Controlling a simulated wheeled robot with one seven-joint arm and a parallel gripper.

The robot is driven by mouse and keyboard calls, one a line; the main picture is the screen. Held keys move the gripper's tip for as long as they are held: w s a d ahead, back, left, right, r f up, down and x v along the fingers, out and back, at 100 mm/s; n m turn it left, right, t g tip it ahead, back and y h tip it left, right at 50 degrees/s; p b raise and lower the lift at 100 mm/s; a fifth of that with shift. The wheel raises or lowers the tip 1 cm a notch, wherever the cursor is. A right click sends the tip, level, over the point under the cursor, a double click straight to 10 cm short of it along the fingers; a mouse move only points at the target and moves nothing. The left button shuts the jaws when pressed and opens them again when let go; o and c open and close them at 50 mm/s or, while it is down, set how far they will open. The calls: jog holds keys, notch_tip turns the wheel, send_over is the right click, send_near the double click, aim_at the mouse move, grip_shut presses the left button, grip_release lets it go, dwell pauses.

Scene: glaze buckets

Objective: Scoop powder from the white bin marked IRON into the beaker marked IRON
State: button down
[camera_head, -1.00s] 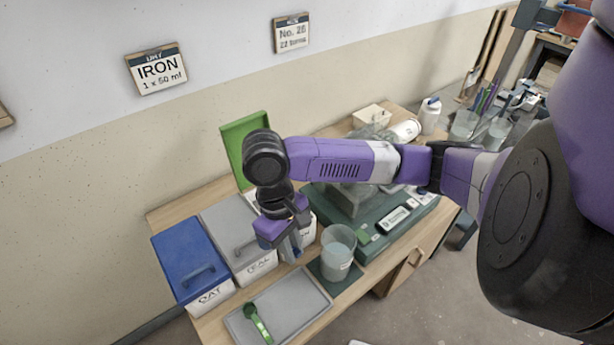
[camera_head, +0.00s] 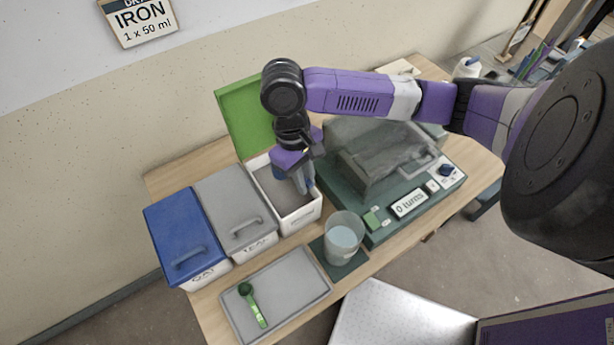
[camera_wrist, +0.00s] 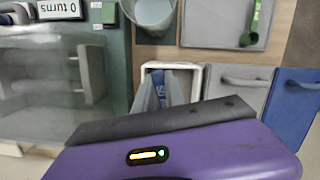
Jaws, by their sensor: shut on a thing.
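The white bin (camera_head: 300,222) stands open with its green lid (camera_head: 245,118) raised; its front lettering is too small to read. Brown-grey powder (camera_head: 270,188) shows inside. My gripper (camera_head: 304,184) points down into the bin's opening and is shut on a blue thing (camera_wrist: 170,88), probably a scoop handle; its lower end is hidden. The bin's white rim (camera_wrist: 174,66) surrounds the fingers in the wrist view. The clear beaker (camera_head: 343,238) stands in front of the bin with pale contents and shows at the top of the wrist view (camera_wrist: 155,14); no marking is readable on it.
A grey-lidded bin (camera_head: 232,205) and a blue-lidded bin (camera_head: 183,230) stand closed at left. A grey tray (camera_head: 290,288) holds a green scoop (camera_head: 252,305). A green machine (camera_head: 385,215) with a clear cover and a "0 turns" display stands at right. An IRON sign (camera_head: 140,20) hangs on the wall.

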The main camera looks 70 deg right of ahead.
jog(key=shift+w+d+f+b, duration=0.3)
jog(key=shift+w+f+b, duration=0.25)
jog(key=shift+f, duration=1.5)
jog(key=shift+w+d+f+b, duration=0.35)
jog(key=shift+f+b, duration=0.4)
jog(key=shift+f, duration=1.3)
jog(key=shift+w+d+f+b, duration=0.25)
jog(key=shift+w+f+b, duration=0.3)
jog(key=shift+f, duration=1.5)
jog(key=shift+w+d+f+b, duration=0.15)
jog(key=shift+w+d+b, duration=0.35)
jog(key=shift+w+b, duration=0.3)
jog(key=shift+w+d+f+b, duration=0.15)
jog(key=shift+w+d+b, duration=0.35)
jog(key=shift+b, duration=0.35)
jog(key=shift+w+r+t+p, duration=0.1)
jog(key=shift+r+t+p, duration=0.45)
jog(key=shift+p, duration=0.15)
jog(key=shift+t+h, duration=0.4)
jog(key=shift+t, duration=0.05)
jog(key=shift+s+a+r+p, duration=0.6)
jog(key=shift+s+r+p, duration=0.35)
jog(key=shift+r, duration=1.05)
jog(key=shift+s+a+r+p, duration=0.6)
jog(key=shift+s+r+p, duration=0.3)
jog(key=shift+r, duration=1.1)
jog(key=shift+s+a+r+p, duration=0.6)
jog(key=shift+s+r+p, duration=0.35)
jog(key=shift+r, duration=1.05)
